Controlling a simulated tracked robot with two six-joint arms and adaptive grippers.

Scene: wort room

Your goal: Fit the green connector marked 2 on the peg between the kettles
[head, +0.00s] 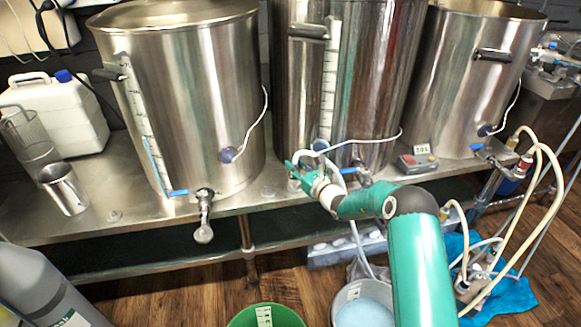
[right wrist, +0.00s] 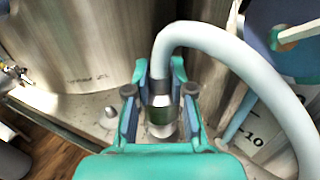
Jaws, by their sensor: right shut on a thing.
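The connector (right wrist: 160,116) has a dark green band and a pale lower end. A thick pale hose (right wrist: 240,50) leaves its top and arcs right in the right wrist view. My right gripper (head: 298,172) is shut on it; its two teal fingers (right wrist: 160,100) flank the connector. I cannot read a 2 on it. A small metal peg (head: 268,190) stands on the steel bench between the left kettle (head: 195,100) and the middle kettle (head: 385,70). A peg (right wrist: 108,118) also shows left of the fingers in the right wrist view, apart from the connector. My left gripper is out of view.
The left kettle's tap (head: 203,215) juts over the bench front. A metal cup (head: 63,188) and white jug (head: 62,115) stand at left. A small control box (head: 417,163) sits right of my gripper. Hoses (head: 545,170) loop at right; a green bucket (head: 265,318) is below.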

